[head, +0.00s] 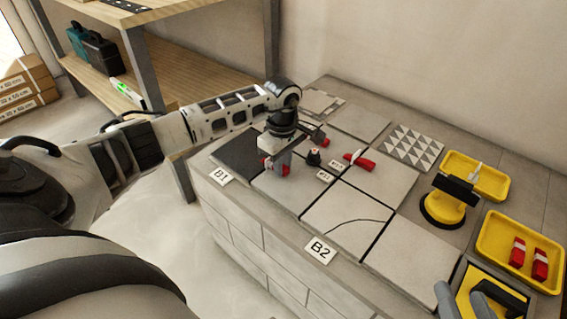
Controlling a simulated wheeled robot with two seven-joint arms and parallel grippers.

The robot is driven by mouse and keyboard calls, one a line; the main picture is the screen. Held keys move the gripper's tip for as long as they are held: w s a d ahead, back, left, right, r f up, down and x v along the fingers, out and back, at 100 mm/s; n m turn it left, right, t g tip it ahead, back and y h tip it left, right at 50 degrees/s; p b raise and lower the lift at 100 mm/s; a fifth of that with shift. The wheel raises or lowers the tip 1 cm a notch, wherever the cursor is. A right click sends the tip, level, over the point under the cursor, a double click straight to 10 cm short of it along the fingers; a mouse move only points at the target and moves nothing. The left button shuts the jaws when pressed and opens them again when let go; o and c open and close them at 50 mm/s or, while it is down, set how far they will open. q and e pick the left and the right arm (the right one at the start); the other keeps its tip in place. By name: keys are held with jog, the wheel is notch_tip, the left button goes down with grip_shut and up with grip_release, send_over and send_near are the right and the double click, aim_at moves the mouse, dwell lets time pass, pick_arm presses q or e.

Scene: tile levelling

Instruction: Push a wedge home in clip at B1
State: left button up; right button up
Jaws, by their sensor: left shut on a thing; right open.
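My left gripper (276,167) points down at the row by the B1 label (221,176), near the edge between a dark area and a grey tile. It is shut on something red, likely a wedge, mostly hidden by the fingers. The clip at B1 cannot be made out behind the gripper. Another red wedge (361,163) sits at a white clip on a seam further right. A red piece (321,142) shows just behind the gripper. My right gripper (464,302) is at the bottom right, partly cut off, open by the yellow framed item.
Grey tiles (345,215) cover the bench, with a B2 label (319,250) at its front. A small dark piece (313,157) stands near the gripper. A yellow tool with a black handle (444,206) and yellow trays (517,262), one holding red wedges (540,265), are at right.

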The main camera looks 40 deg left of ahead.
pick_arm(q)
jog(key=shift+w+a, duration=0.1)
jog(key=shift+a, duration=0.3)
dwell(0.8)
jog(key=o, duration=0.9)
jog(key=shift+o, duration=0.2)
